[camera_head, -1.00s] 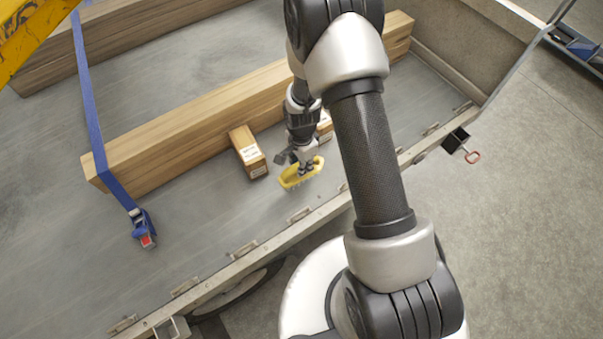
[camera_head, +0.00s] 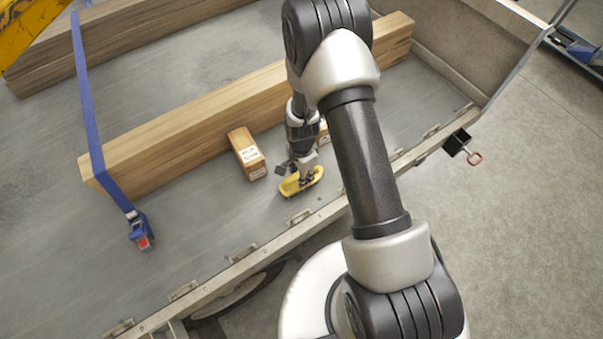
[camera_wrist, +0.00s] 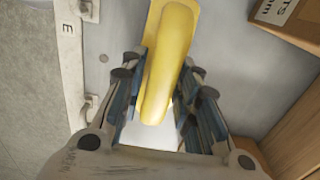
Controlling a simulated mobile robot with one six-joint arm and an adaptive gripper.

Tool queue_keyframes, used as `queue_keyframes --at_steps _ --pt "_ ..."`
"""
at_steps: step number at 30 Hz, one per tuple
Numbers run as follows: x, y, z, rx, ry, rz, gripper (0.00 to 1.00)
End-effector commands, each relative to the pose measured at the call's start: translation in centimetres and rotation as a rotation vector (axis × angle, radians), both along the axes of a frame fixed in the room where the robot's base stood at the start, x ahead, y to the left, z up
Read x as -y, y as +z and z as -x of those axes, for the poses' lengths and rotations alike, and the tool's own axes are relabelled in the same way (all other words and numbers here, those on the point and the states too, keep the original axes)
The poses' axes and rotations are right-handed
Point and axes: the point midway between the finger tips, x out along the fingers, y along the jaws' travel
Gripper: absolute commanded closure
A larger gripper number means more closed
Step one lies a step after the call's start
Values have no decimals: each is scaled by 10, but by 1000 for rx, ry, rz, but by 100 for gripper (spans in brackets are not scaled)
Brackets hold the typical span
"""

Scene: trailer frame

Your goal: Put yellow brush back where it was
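The yellow brush (camera_head: 301,182) is at the trailer deck near its side rail, low under my gripper (camera_head: 307,176). In the wrist view the brush (camera_wrist: 170,60) has a long raised yellow handle running between my two fingers (camera_wrist: 167,75). The brush looks level and at or very near the deck; the exact contact is hidden. Its bristles do not show.
A cardboard box (camera_head: 247,154) stands left of the brush, against a long wooden beam (camera_head: 190,125). Another box (camera_head: 323,132) is partly hidden behind my arm. A blue strap (camera_head: 88,100) crosses the beam. The metal rail (camera_head: 240,258) edges the deck.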

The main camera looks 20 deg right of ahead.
Motion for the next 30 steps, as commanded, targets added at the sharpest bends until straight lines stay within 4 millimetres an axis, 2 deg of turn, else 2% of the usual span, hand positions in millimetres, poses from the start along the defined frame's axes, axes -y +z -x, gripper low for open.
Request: queue_keyframes --at_steps 4,12,16,30 --pt "0 0 0 0 0 0 60" --pt "0 1 0 0 0 0 60" --pt "0 8 -1 1 0 0 60" --pt "0 102 -1 3 0 0 60"
